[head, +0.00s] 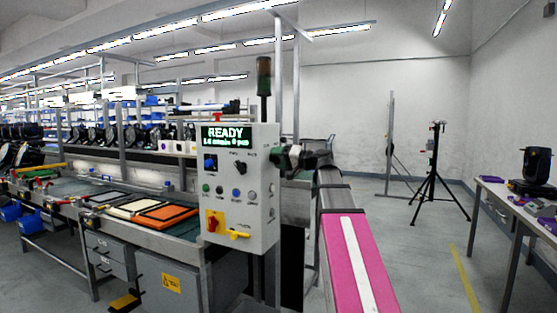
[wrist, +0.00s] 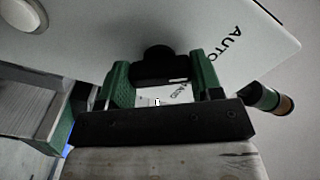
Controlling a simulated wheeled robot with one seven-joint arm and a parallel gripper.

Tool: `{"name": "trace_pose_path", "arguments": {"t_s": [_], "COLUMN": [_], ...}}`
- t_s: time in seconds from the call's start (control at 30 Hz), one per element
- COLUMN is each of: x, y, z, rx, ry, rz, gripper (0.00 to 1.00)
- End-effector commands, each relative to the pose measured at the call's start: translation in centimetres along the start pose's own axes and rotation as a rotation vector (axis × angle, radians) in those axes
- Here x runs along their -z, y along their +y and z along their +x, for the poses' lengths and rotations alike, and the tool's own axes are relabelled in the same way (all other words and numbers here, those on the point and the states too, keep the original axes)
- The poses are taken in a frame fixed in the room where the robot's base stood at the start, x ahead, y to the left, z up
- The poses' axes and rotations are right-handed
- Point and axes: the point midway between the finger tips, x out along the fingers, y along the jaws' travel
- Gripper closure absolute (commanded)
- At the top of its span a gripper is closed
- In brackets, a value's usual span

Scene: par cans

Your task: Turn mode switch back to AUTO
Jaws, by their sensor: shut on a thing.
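The grey control box (head: 220,165) stands left of centre in the head view, with a READY display on top. In the wrist view, my gripper (wrist: 158,76) has its green fingers either side of a black switch knob (wrist: 157,53) and is shut on it. The AUTO label (wrist: 222,45) is printed beside the knob on the white panel. In the head view, my gripper (head: 277,158) is at the box's upper right edge and hides the knob it holds. Another dark knob (head: 240,168) shows uncovered on the front panel. The held knob's exact pointing direction is unclear.
The box also carries coloured buttons and a red-yellow switch (head: 215,222). A signal tower (head: 264,78) rises above it. A workbench with orange and cream panels (head: 165,213) lies left. A black tripod (head: 433,180) and a side table (head: 505,195) stand right, with open floor between.

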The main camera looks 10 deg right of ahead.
Motion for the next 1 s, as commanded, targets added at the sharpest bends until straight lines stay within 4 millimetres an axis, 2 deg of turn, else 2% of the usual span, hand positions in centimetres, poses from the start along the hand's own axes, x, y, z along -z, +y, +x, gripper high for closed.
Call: {"name": "trace_pose_path", "arguments": {"t_s": [0.27, 0.73, 0.77, 0.8, 0.83, 1.0], "x": [-0.18, -0.20, -0.20, -0.19, -0.18, -0.11], "y": [0.05, 0.07, 0.07, 0.07, 0.06, 0.04], "z": [-0.07, -0.08, -0.08, -0.07, -0.07, -0.04], "rx": [-0.002, -0.003, -0.003, -0.003, -0.003, -0.002], "ry": [-0.002, -0.003, -0.003, -0.003, -0.003, -0.002], "rz": [-0.077, -0.092, -0.092, -0.091, -0.091, -0.090], "gripper": [0.64, 0.64, 0.34, 0.21, 0.15, 0.15]}}
